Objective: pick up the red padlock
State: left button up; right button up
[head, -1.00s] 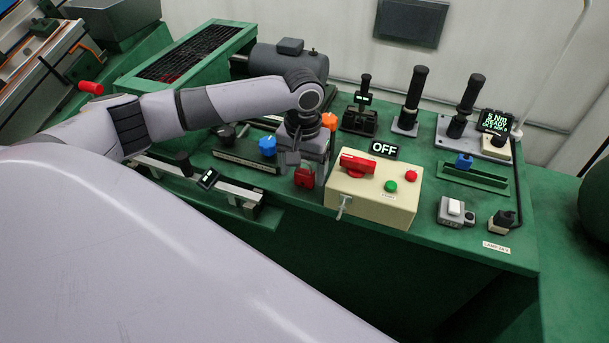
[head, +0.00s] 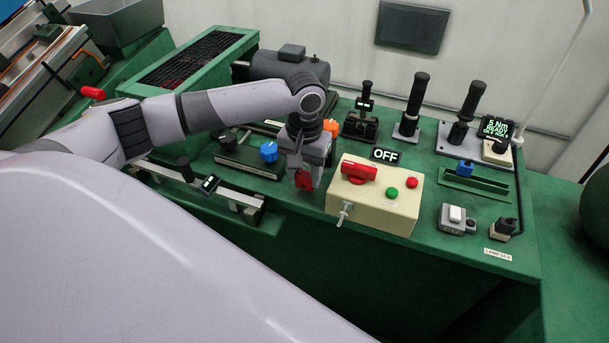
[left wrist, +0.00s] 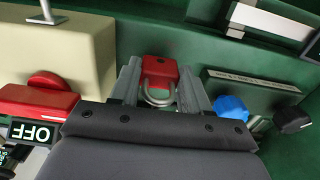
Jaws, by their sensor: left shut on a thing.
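The red padlock (head: 304,180) is at the tip of my left gripper (head: 303,170) in the head view, just left of the cream control box. In the left wrist view the padlock (left wrist: 160,70) sits between the two fingers of my left gripper (left wrist: 158,88), with its metal shackle toward the palm. The fingers are shut on it. I cannot tell whether its underside touches the green bench. My right gripper is not in view.
The cream control box (head: 375,208) with a red rotary switch (head: 359,171) and an OFF sign (head: 385,155) stands close on the right. A blue knob (head: 269,151) is to the left. Several black-handled levers stand behind.

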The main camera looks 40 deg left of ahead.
aim_at(305, 175)
pick_arm(q)
notch_tip(305, 175, up, 19)
jog(key=shift+p, duration=0.45)
jog(key=shift+f, duration=0.15)
